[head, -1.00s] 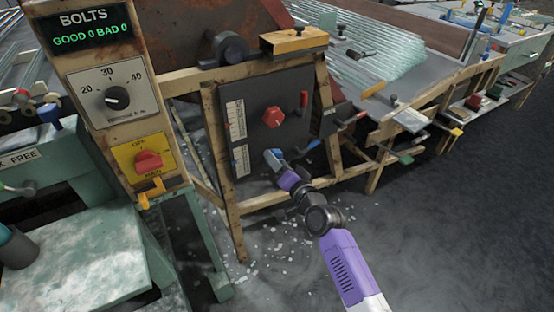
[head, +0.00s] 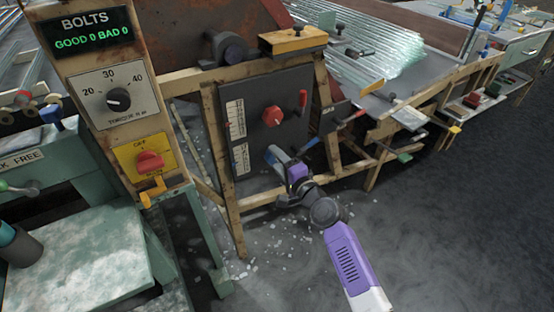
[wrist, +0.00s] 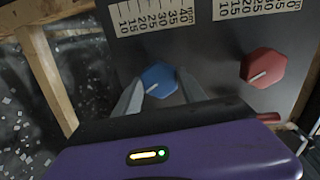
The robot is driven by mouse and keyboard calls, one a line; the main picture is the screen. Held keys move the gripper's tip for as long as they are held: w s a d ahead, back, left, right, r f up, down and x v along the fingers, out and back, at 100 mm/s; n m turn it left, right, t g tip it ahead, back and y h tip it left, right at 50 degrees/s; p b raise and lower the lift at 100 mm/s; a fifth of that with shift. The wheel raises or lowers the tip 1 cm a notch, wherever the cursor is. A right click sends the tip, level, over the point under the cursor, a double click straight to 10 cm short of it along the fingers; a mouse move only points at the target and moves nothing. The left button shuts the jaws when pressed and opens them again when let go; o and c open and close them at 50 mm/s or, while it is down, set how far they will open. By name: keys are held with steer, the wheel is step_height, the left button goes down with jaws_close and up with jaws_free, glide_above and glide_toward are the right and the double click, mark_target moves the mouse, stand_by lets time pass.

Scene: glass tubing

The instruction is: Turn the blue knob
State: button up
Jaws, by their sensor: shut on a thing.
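The blue knob (wrist: 158,82) is a hexagonal knob with a pale pointer line, on the dark grey panel (wrist: 205,62) in the wrist view. My gripper (wrist: 160,90) has one finger on each side of the knob and is shut on it. In the head view my gripper (head: 277,156) is at the lower part of the panel and hides the blue knob.
A red knob (wrist: 264,68) sits beside the blue one; it also shows in the head view (head: 272,115). Scale strips with numbers (wrist: 152,14) are by the knobs. A red-handled lever (head: 303,98) is at the panel's right. A wooden frame (head: 224,185) surrounds the panel.

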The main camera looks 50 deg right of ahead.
stand_by(0.4)
steer(key=o, duration=1.4)
steer(key=shift+c, duration=0.2)
steer(key=shift+s, duration=0.1)
steer(key=v, duration=0.7)
steer(key=shift+s+p, duration=0.3)
steer(key=shift+s, duration=0.05)
